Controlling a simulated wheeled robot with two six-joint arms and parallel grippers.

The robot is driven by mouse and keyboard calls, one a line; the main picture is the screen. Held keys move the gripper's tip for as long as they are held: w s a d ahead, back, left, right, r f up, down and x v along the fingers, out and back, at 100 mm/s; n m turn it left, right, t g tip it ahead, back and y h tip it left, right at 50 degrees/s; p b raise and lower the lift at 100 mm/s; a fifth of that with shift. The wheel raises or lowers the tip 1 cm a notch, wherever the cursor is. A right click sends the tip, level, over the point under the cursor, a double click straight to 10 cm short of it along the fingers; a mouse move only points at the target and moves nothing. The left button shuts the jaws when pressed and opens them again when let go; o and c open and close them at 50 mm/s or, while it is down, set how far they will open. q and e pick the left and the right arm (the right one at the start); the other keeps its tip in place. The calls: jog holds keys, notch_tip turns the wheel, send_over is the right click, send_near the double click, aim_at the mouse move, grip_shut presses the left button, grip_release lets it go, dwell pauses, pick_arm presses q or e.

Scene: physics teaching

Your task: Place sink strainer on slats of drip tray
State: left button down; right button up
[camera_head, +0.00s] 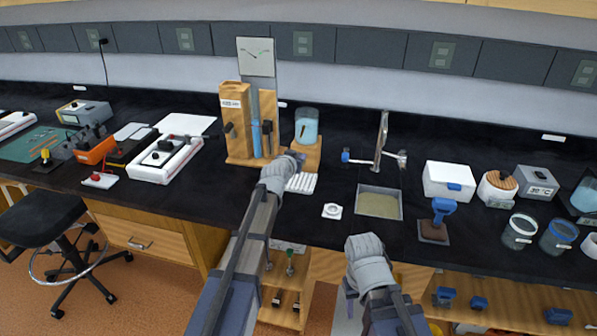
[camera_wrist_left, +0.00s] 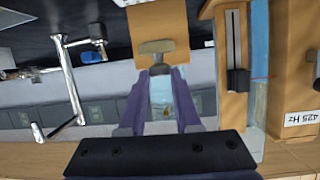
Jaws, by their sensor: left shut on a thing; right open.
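My left gripper (camera_head: 298,158) is over the back edge of the white slatted drip tray (camera_head: 301,183), in front of the wooden stand. In the left wrist view its purple fingers (camera_wrist_left: 159,75) are shut on a small grey-brown piece with a flat top, which looks like the sink strainer (camera_wrist_left: 157,47). The gripper mostly hides this piece in the head view, and I cannot tell whether it touches the slats. My right gripper (camera_head: 349,292) is open, low at the bench's front edge, its fingers mostly hidden by its wrist.
A tall wooden apparatus (camera_head: 238,115) and a blue-filled beaker (camera_head: 306,128) stand behind the tray. A small white square with a ring (camera_head: 332,210) lies in front. The sink (camera_head: 379,203) and tap (camera_head: 381,142) are to the right. A blue-handled block (camera_head: 434,230) stands beyond.

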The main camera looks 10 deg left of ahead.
pick_arm(q)
jog(key=shift+w+f+b, duration=0.35)
jog(key=shift+f+b, duration=0.2)
jog(key=shift+w+f+b, duration=0.3)
jog(key=shift+f+b, duration=0.2)
jog(key=shift+f, duration=0.05)
jog(key=shift+f+b, duration=0.5)
notch_tip(320, 180, down, 4)
jog(key=b, duration=0.3)
jog(key=shift+r+b, duration=0.2)
jog(key=shift+b, duration=0.15)
jog(key=shift+w+f, duration=0.2)
jog(key=shift+f, duration=0.05)
jog(key=shift+r, duration=0.15)
jog(key=shift+f+b, duration=0.25)
jog(key=shift+b, duration=0.1)
jog(key=c, duration=0.6)
grip_release()
jog(key=shift+r, duration=0.1)
